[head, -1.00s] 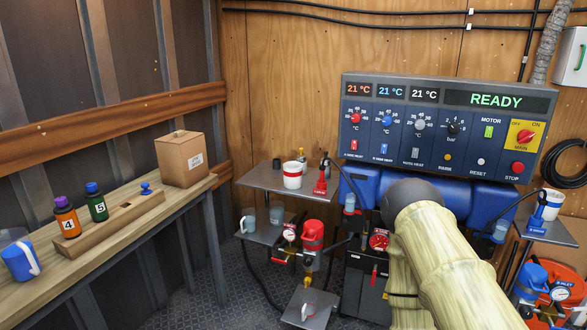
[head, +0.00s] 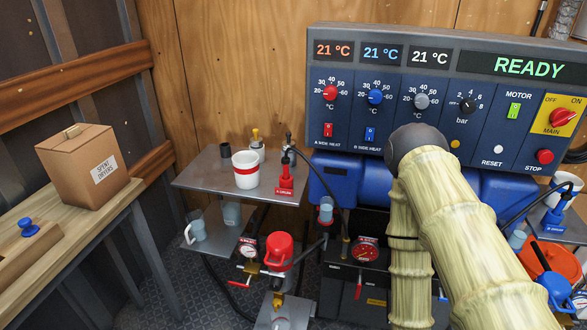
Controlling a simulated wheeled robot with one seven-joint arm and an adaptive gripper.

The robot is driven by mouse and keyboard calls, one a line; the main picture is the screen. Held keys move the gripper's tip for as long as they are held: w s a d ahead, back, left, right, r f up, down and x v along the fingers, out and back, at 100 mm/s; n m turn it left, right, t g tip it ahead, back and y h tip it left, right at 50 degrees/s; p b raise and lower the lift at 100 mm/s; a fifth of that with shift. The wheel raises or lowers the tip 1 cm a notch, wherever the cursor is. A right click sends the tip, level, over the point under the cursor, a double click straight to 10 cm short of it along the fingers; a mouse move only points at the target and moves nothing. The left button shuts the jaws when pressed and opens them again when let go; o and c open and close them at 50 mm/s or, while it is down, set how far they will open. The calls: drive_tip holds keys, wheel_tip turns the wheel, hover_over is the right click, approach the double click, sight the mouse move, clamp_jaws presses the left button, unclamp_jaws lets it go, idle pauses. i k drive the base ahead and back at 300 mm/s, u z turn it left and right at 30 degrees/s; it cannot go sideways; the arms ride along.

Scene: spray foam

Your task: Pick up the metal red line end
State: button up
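A red fitting (head: 286,172) stands upright on the small grey shelf (head: 212,178) left of the control panel, with a red label at its foot and a dark hose arching from its top. It looks like the red line end, but I cannot tell whether it is metal. A white cup with a red band (head: 246,172) stands just left of it. My arm crosses the right side in a pale ribbed sleeve, with a dark rounded joint in front of the panel. My gripper is out of view.
The control panel (head: 480,110) reads READY. A lower shelf (head: 212,235) holds clear cups. A red container (head: 279,250) and gauges sit below. A cardboard box (head: 85,165) stands on the wooden bench (head: 95,228) at left. Dark floor shows between bench and shelves.

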sight(285, 163)
drive_tip(key=u, duration=0.55)
drive_tip(key=k, duration=0.65)
drive_tip(key=u, duration=0.65)
drive_tip(key=i, duration=1.3)
drive_tip(key=z, duration=0.8)
